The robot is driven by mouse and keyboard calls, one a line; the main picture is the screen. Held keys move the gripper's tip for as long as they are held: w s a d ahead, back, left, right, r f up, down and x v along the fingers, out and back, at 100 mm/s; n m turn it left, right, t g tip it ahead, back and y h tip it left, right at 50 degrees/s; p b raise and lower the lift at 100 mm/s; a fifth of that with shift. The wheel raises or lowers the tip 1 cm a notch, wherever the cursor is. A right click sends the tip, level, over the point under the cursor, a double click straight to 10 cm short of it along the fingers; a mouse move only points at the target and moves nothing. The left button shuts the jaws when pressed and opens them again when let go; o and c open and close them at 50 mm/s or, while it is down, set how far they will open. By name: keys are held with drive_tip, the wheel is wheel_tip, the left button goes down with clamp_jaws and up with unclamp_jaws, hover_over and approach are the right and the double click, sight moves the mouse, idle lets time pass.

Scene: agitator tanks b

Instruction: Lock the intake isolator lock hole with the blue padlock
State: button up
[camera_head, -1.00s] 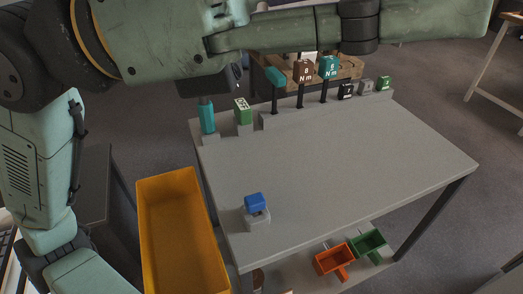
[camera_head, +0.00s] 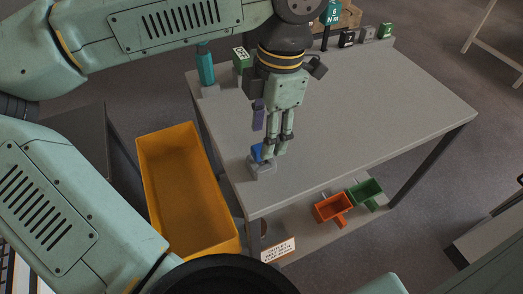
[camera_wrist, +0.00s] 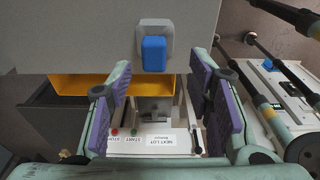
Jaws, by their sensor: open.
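The blue padlock (camera_head: 257,152) sits on a small grey block (camera_head: 263,169) near the table's front left corner. It also shows in the wrist view (camera_wrist: 153,54), against the grey block (camera_wrist: 155,27) at top centre. My gripper (camera_head: 273,146) points down at the padlock's side of the table and partly covers it in the head view. In the wrist view my gripper (camera_wrist: 160,72) is open, its purple pads well apart. The padlock appears just beyond the gap between the fingertips, with nothing held. I cannot make out the intake isolator lock hole.
The grey table (camera_head: 370,125) has free room to the right. A teal bottle-like item (camera_head: 206,66), a green block (camera_head: 241,58) and several small blocks line its back edge. A yellow bin (camera_head: 188,195) stands left. Orange (camera_head: 331,208) and green (camera_head: 366,192) trays sit below.

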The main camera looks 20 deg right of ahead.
drive_tip(key=shift+w+a+f+p, duration=0.1)
drive_tip(key=shift+f+p, duration=0.15)
drive_tip(key=shift+f, duration=0.7)
drive_tip(key=shift+w+a+f+p, duration=0.15)
drive_tip(key=shift+f+p, duration=0.15)
drive_tip(key=shift+f, duration=0.7)
drive_tip(key=shift+w+a+f+p, duration=0.1)
drive_tip(key=shift+f+p, duration=0.15)
drive_tip(key=shift+f, duration=0.7)
drive_tip(key=shift+c, duration=0.6)
clamp_jaws()
